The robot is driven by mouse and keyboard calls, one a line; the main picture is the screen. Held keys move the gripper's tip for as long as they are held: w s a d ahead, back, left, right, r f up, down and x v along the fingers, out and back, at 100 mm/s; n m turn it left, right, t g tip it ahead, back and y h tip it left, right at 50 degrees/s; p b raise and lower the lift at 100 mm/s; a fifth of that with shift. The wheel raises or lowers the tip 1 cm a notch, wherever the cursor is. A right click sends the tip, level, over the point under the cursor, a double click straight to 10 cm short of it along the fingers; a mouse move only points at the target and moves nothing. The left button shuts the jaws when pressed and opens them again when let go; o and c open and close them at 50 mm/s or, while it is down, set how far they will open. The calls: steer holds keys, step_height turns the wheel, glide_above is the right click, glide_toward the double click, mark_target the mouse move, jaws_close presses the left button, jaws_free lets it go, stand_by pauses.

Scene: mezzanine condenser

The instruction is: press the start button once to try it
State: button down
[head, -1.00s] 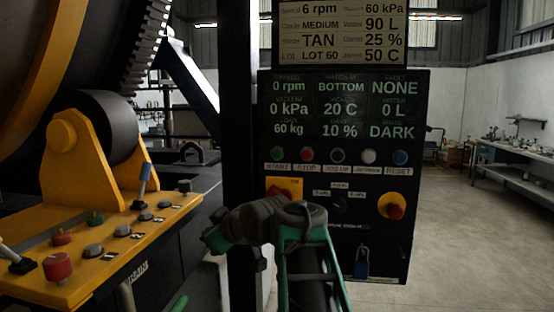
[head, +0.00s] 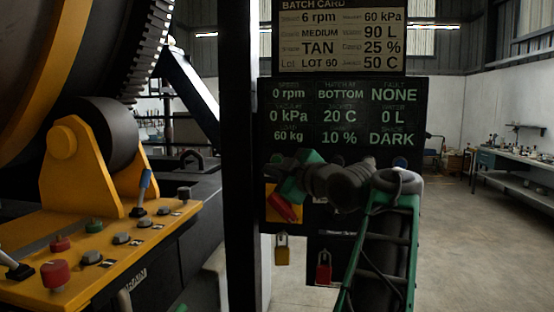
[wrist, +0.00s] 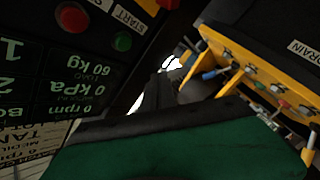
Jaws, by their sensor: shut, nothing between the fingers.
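The green start button (wrist: 122,41), beside its START label (wrist: 130,16), shows at the top left of the wrist view, which is turned nearly upside down. In the head view my arm covers the button row, so the start button is hidden there. My gripper (head: 292,182), green and dark, is in front of the panel's left side, around button-row height. It is shut and empty. Its green body (wrist: 180,150) fills the bottom of the wrist view, apart from the button in the picture. I cannot tell the gap to the panel. The display reads 0 rpm and fault NONE.
A red stop button (wrist: 72,17) is beside the start button. A red handle (head: 284,206) on a yellow plate is just below my gripper. Yellow (head: 282,250) and red (head: 323,270) padlocks hang lower. A yellow control console (head: 110,250) stands left. Open floor lies right.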

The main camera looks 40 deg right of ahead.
mark_target(277, 161)
steer(key=w+d+p, duration=0.4)
steer(key=d, duration=0.1)
steer(key=shift+w+d, duration=0.2)
steer(key=shift+d, duration=0.2)
steer(key=shift+w+d+f, duration=0.1)
steer(key=shift+w+d, duration=0.05)
stand_by(0.4)
stand_by(0.4)
stand_by(0.8)
steer(key=shift+w+d, duration=0.2)
